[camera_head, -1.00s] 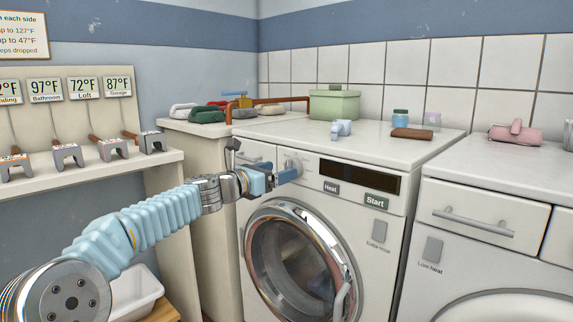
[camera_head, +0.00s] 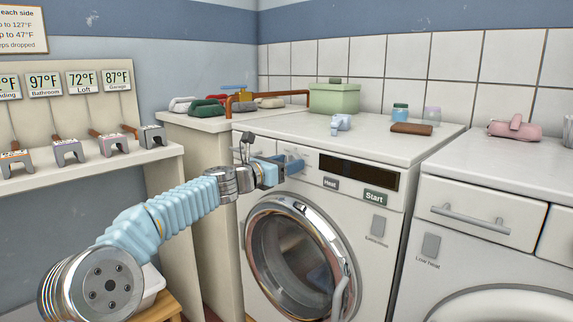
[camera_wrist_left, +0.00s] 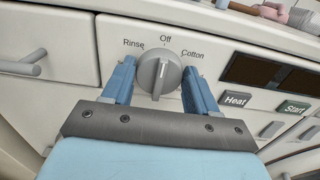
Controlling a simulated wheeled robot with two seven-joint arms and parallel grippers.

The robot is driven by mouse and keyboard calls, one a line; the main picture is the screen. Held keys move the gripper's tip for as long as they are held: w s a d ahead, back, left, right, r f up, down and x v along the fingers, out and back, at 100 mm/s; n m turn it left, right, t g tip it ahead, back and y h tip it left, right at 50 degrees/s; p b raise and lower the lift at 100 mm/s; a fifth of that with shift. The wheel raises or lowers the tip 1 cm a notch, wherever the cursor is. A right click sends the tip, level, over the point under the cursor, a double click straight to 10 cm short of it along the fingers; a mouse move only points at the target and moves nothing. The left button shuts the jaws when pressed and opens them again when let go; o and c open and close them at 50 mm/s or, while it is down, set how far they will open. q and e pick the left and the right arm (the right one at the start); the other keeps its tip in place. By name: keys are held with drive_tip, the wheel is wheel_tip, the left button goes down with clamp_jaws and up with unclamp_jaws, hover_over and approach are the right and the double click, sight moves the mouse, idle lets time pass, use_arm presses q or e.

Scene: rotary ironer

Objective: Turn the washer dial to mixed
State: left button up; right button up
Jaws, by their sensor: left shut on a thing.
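The washer (camera_head: 390,215) stands in the middle of the head view, its round door below the panel. Its grey dial (camera_wrist_left: 158,76) shows in the left wrist view, with the labels Rinse, Off and Cotton around its top. The dial's pale mark points up, close to Off. A Mixed label is not visible. My left gripper (camera_head: 287,164) is at the panel in the head view and hides the dial there. In the left wrist view its blue fingers (camera_wrist_left: 159,70) stand on either side of the dial, shut on it. My right gripper is not in view.
The Heat (camera_head: 330,183) and Start (camera_head: 375,197) buttons and a dark display (camera_head: 358,173) lie right of the dial. A drawer handle (camera_wrist_left: 24,65) is to its left. A green box (camera_head: 334,98) and small items stand on top.

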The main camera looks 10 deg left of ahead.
use_arm(q)
drive_tip(key=shift+m, duration=0.4)
drive_tip(key=shift+s+d+f+m+b, duration=0.15)
drive_tip(key=shift+m+b, duration=1.1)
drive_tip(key=shift+m, duration=1.55)
drive_tip(key=shift+w+d+f+m+b, duration=0.1)
drive_tip(key=shift+m+b, duration=1.1)
drive_tip(key=shift+m, duration=1.6)
drive_tip(key=shift+s+d+f+m+b, duration=0.15)
drive_tip(key=shift+m+b, duration=1.1)
drive_tip(key=shift+m, duration=1.55)
drive_tip(key=shift+a, duration=0.1)
drive_tip(key=o, duration=1)
drive_tip(key=shift+r, duration=0.1)
